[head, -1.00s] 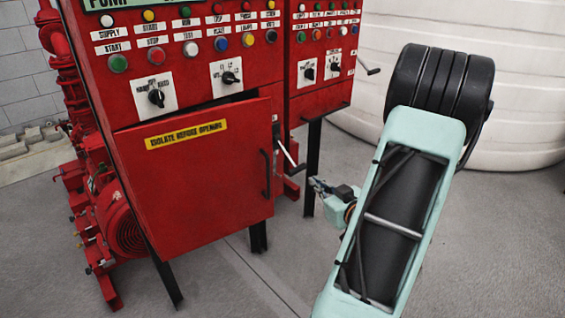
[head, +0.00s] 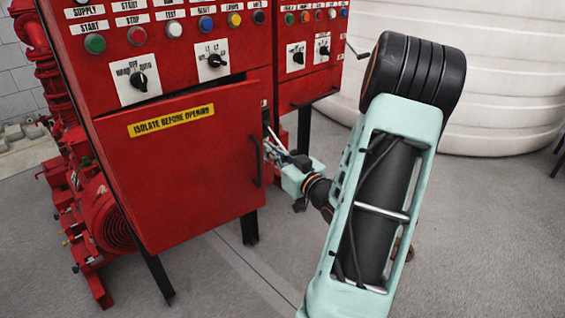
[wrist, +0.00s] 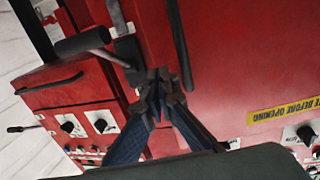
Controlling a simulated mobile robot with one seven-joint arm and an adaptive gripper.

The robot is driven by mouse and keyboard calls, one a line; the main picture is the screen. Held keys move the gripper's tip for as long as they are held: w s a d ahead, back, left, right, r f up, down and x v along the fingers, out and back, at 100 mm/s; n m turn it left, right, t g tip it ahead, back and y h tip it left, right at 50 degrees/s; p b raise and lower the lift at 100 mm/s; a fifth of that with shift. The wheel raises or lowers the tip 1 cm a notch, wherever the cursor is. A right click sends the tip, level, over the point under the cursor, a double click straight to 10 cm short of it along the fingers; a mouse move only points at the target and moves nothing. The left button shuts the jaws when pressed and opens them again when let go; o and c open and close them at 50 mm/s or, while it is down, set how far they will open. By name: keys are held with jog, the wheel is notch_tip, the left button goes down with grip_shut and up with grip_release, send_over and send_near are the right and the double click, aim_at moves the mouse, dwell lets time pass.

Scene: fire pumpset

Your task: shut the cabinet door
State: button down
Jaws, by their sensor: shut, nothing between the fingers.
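The cabinet door (head: 190,175) is a red panel with a yellow "isolate before opening" label (head: 171,120) and a black bar handle (head: 256,160) near its right edge. It stands slightly ajar, with a dark gap along its top. My gripper (head: 268,142) is at the door's right edge, beside the handle, and partly hidden in the head view. In the wrist view my gripper (wrist: 163,84) has its fingers together and empty, close to the door (wrist: 235,60) and its handle (wrist: 178,42). I cannot tell whether the fingertips touch the door.
A crank lever with a dark grip (wrist: 82,42) is close to my fingers. The cabinet's control panel (head: 165,45) has buttons and knobs above the door. Red pump machinery (head: 100,215) is at left. A large white tank (head: 500,80) stands behind. Grey floor at right is open.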

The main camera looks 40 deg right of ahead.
aim_at(261, 141)
jog(key=shift+w+d, duration=0.15)
jog(key=shift+w, duration=1.2)
jog(key=w, duration=0.2)
jog(key=w+b, duration=0.1)
jog(key=w, duration=0.1)
jog(key=shift+w+d, duration=0.1)
jog(key=shift+d, duration=0.2)
